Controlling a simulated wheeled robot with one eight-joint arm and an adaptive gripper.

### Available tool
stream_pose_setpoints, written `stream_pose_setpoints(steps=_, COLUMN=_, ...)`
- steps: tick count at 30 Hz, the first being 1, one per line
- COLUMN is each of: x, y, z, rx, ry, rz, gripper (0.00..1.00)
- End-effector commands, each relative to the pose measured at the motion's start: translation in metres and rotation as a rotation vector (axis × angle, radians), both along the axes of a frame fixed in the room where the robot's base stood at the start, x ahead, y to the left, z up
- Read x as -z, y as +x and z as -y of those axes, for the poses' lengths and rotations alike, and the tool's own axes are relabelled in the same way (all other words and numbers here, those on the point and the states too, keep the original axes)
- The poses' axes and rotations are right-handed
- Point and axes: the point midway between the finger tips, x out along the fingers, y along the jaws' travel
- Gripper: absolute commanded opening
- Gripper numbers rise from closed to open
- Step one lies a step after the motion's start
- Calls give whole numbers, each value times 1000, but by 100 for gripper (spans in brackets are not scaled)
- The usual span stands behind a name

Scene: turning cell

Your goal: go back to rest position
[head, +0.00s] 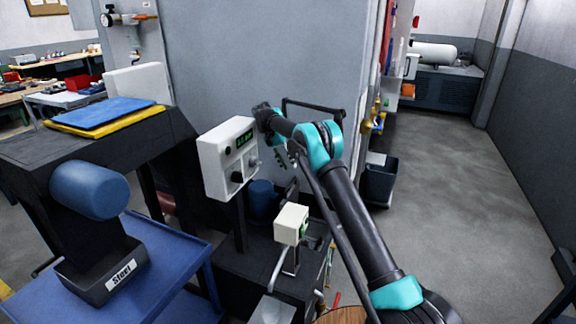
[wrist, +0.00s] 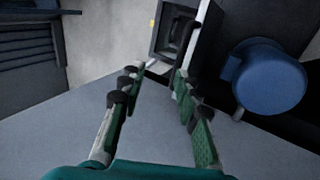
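My gripper (wrist: 158,80) is open in the wrist view, with its two green-padded fingers apart and nothing between them. In the head view my arm reaches up from the lower right, and its far end is beside the white control box (head: 227,158) with a green display. The fingers are mostly hidden by the arm there. I cannot tell whether any part of it touches the box.
A blue cart (head: 160,285) at left carries a dark bin labelled Steel (head: 103,278). A big grey cabinet (head: 265,60) stands behind the control box. In the wrist view a blue round motor-like part (wrist: 270,78) is at right. The floor (head: 455,180) at right is clear.

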Motion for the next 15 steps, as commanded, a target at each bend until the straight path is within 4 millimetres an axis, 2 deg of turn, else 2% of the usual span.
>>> stream_pose_setpoints(steps=4, x=-4, y=-1, z=5, rx=-4, ry=8, rz=2, gripper=32)
stream_pose_setpoints(steps=7, x=-13, y=-3, z=17, rx=-14, ry=26, rz=6, gripper=32)
stream_pose_setpoints(steps=11, x=-31, y=-13, z=44, rx=-39, ry=71, rz=14, gripper=32)
stream_pose_setpoints(steps=15, x=-49, y=-31, z=76, rx=-73, ry=124, rz=32, gripper=32)
